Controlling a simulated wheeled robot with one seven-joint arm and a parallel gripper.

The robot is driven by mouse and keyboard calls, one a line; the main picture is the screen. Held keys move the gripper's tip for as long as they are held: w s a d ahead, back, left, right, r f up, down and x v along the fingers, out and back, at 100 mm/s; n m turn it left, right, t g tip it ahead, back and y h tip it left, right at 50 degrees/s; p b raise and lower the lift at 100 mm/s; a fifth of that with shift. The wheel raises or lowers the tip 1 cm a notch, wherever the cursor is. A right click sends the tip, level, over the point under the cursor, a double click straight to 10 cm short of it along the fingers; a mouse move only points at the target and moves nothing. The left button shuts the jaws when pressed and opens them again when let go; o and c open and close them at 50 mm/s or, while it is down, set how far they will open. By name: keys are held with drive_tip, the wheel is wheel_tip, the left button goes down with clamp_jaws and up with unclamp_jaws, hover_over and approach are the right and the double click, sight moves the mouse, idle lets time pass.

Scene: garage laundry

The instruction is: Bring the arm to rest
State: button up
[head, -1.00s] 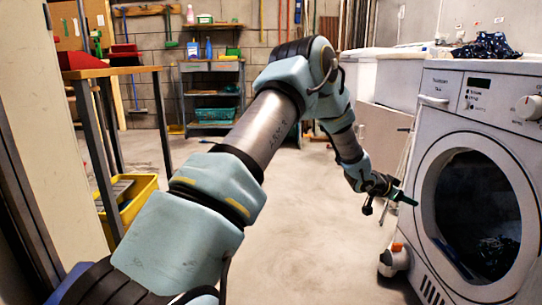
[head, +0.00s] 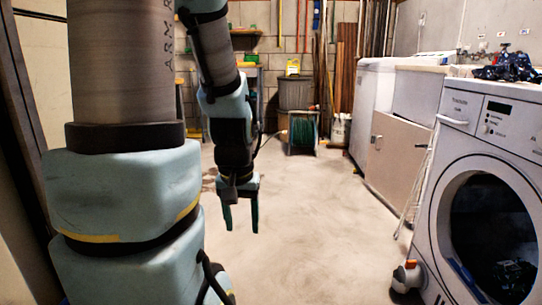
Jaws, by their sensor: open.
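My gripper (head: 241,212) hangs at the end of my arm, left of centre in the head view. Its two green fingers point down and stand apart, with nothing between them. It is above the open concrete floor, well to the left of the washing machine (head: 455,180). My arm rises on the left of the view and its upper part runs out of the top of the picture.
The front-loading washing machine stands at the right, with dark cloth (head: 510,68) on top and more cloth inside. The floor (head: 310,220) between is clear.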

wheel_tip(320, 180, up, 38)
drive_tip(key=p, duration=3.7)
drive_tip(key=shift+s+a+p, duration=0.15)
drive_tip(key=shift+s+p, duration=0.25)
drive_tip(key=shift+c, duration=0.2)
